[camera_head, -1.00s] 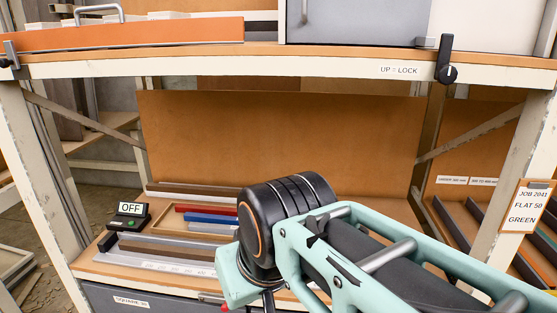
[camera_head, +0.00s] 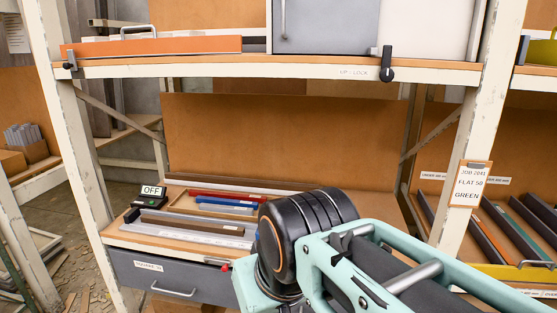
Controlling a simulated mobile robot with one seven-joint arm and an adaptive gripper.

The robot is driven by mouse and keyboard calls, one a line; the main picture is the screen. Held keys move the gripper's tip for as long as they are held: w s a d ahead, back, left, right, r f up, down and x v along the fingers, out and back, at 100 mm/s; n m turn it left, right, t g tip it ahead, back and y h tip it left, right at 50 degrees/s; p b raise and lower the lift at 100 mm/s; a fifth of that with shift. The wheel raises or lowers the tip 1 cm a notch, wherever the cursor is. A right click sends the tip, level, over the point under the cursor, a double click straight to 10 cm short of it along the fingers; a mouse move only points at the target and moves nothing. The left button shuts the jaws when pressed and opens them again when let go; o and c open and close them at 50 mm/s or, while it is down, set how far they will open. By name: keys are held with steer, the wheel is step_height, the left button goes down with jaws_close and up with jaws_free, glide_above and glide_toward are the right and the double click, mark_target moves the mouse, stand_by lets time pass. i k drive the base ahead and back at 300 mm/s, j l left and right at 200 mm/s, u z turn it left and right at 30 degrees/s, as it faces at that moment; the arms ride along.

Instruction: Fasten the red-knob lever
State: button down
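A small red knob (camera_head: 225,267) shows at the top right of the grey drawer (camera_head: 175,278), just left of my arm. A short light piece beside it may be its lever, but it is too small to tell how it is set. My mint-green and black arm reaches in from the lower right and hides what lies right of the knob. My gripper is not in view.
A black lever (camera_head: 387,63) hangs on the upper shelf edge beside an "UP = LOCK" label (camera_head: 354,73). Another black lever (camera_head: 70,61) is at the left. Coloured bars (camera_head: 225,200) and an "OFF" sign (camera_head: 151,191) are on the lower shelf.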

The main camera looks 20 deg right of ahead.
mark_target(225, 265)
steer(key=k+z, duration=0.2)
steer(key=z, duration=0.2)
steer(key=k+z, duration=0.15)
steer(key=z, duration=1.1)
steer(key=i+j+u, duration=0.5)
steer(key=i, duration=0.25)
steer(key=j+u, duration=0.15)
steer(key=u, duration=0.15)
steer(key=i+j+u, duration=0.1)
steer(key=u, duration=0.25)
steer(key=l+z, duration=0.15)
steer(key=z, duration=0.35)
steer(key=i, duration=0.05)
